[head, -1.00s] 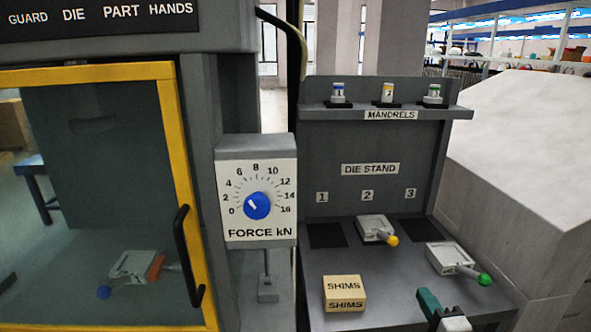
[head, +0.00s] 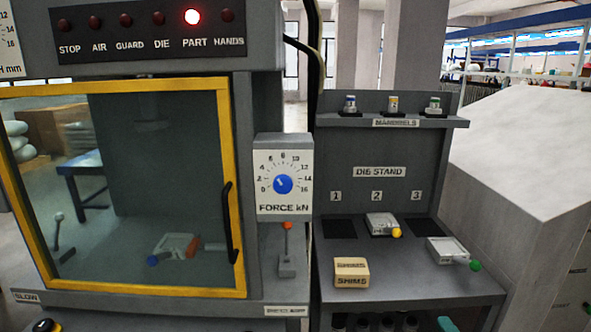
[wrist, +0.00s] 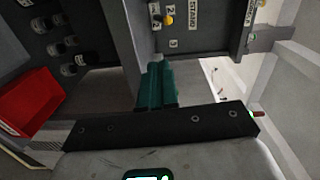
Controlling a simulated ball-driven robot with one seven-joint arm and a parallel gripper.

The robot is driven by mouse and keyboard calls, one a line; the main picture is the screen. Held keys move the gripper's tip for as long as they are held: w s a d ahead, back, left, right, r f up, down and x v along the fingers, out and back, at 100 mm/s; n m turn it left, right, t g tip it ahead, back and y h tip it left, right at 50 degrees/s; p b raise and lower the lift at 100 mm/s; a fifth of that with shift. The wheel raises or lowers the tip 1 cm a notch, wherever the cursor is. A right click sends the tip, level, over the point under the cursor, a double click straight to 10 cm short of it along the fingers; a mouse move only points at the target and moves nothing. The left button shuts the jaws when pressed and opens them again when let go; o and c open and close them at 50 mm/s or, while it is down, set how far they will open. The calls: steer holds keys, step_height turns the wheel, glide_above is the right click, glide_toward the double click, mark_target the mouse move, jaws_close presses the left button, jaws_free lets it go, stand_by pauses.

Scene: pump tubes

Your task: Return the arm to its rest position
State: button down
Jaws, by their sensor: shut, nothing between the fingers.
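My gripper (wrist: 157,85) shows in the wrist view as two green fingers pressed together, with nothing between them. In the head view only a small teal tip of it shows at the bottom edge, right of centre, below the front of the die stand. The rest of my arm is out of that view. The gripper touches nothing that I can see.
The die stand (head: 345,272) holds a yellow-knobbed die (head: 381,224) at slot 2 and a green-knobbed die (head: 447,251) below slot 3. A shims box (head: 351,272) sits on it. The press guard (head: 238,180) is shut. A red bin (wrist: 28,103) is at left.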

steer(key=s+a+f+n+g+y, duration=0.1)
steer(key=s+a+f+n+g, duration=0.3)
steer(key=s+f+n+g, duration=0.95)
steer(key=s, duration=1)
steer(key=s+f+n+g+h, duration=0.1)
steer(key=s+f+n+g, duration=0.2)
steer(key=s, duration=1)
steer(key=shift+d+h, duration=0.25)
steer(key=shift+h, duration=0.05)
